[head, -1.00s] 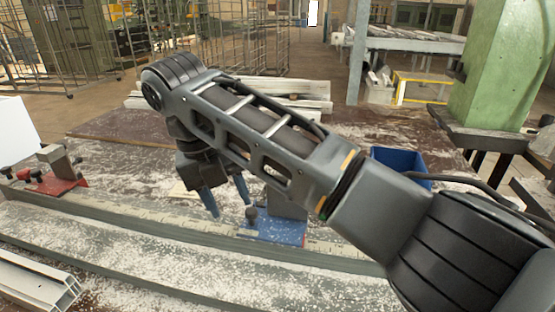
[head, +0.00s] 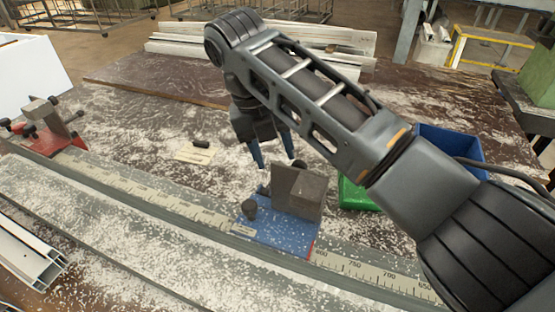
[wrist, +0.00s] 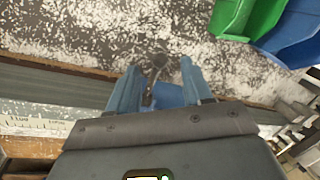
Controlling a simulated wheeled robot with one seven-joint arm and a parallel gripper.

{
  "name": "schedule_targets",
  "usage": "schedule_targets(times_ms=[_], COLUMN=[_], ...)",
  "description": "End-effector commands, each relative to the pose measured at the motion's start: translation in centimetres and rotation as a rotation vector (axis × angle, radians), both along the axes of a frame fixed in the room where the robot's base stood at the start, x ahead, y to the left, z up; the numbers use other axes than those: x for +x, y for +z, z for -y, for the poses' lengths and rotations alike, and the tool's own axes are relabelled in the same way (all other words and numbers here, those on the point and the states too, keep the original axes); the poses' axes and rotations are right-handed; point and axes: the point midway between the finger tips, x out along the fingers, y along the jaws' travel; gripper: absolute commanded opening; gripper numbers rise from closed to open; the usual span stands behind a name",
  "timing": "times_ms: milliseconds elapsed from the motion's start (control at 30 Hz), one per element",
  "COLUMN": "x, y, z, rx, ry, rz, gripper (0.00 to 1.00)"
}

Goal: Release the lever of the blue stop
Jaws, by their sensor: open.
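The blue stop (head: 268,238) sits on the scaled rail, with an upright grey-brown block (head: 303,190) on its blue base. A dark round knob (head: 250,207) stands at its front left; a smaller dark part shows just behind it. My gripper (head: 274,162) is open and empty, pointing down just behind and above the stop. In the wrist view, a dark lever with a round knob (wrist: 158,62) shows between the two blue fingers, with part of the blue base (wrist: 168,95) behind. I cannot tell whether the fingers touch the lever. My gripper body hides much of the stop there.
A red stop (head: 62,140) stands further left on the rail (head: 150,192). A green bin (head: 356,194) and a blue bin (head: 450,148) are right of the stop, behind my arm. A small dark item (head: 201,144) lies on a pale card.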

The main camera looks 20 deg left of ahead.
Motion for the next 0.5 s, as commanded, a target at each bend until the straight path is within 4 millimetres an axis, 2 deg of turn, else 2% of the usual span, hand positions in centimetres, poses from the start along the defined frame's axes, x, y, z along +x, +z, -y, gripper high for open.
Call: schedule_targets(times_ms=[200,500], x=[0.3,0.4], y=[-2.3,-2.8], z=[0.5,0.6], rx=[0.0,0.0], ry=[0.0,0.001], rz=[0.0,0.001], gripper=[0.5,0.5])
